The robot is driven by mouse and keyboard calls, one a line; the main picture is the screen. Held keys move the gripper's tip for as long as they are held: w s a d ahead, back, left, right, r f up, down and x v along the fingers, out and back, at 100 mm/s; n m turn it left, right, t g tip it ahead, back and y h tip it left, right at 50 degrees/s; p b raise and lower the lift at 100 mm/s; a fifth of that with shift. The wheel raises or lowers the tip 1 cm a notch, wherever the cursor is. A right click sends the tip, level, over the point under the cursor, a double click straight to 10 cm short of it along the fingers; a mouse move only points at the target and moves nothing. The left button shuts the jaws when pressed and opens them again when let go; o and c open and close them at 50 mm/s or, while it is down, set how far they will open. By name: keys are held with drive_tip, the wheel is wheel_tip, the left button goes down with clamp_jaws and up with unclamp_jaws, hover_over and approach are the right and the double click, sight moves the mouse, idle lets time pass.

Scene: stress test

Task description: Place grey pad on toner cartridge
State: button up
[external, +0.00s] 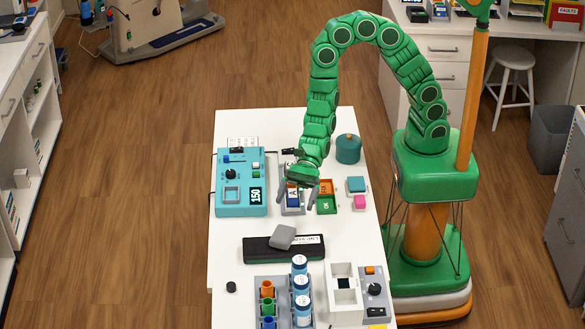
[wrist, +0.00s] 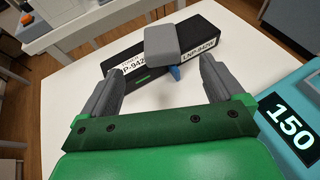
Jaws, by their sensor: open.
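The toner cartridge (external: 258,251) is a long black box with white labels, lying on the white table; it also shows in the wrist view (wrist: 192,33). The grey pad (external: 282,237) rests on top of its middle, turned askew and apparently tilted; in the wrist view the pad (wrist: 175,45) overlaps the cartridge's near edge. A small blue piece (wrist: 174,72) shows just below the pad. My gripper (external: 298,197) is open and empty, behind the cartridge and apart from the pad. In the wrist view its two grey fingers (wrist: 160,72) stand apart, with nothing between them.
A teal device (external: 240,184) reading 150 stands left of my gripper. Orange and green trays (external: 326,204) lie right beside it. A teal canister (external: 348,149) stands behind. Bottles (external: 301,284), a tube rack and a grey device (external: 374,290) stand at the front. The table's left front is mostly clear.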

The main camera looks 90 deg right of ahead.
drive_tip(key=s+r+n+g+y, duration=0.25)
drive_tip(key=s+r+n, duration=0.45)
drive_tip(key=r, duration=0.4)
drive_tip(key=s+d+r+n+g+h, duration=0.25)
drive_tip(key=s+r+n+g, duration=0.35)
drive_tip(key=s, duration=0.4)
drive_tip(key=s+d+n+h, duration=0.3)
drive_tip(key=s+d+h, duration=0.1)
drive_tip(key=d, duration=0.6)
drive_tip(key=s+d+n+t+h, duration=0.1)
drive_tip(key=s+d+n+h, duration=0.2)
drive_tip(key=s+d, duration=0.3)
drive_tip(key=s+d+r+n+h, duration=0.1)
drive_tip(key=s+d+n+h, duration=0.2)
drive_tip(key=d, duration=1.2)
drive_tip(key=shift+s+d+t+h, duration=0.25)
drive_tip(key=shift+s+t+h, duration=0.1)
drive_tip(key=shift+s+h, duration=0.9)
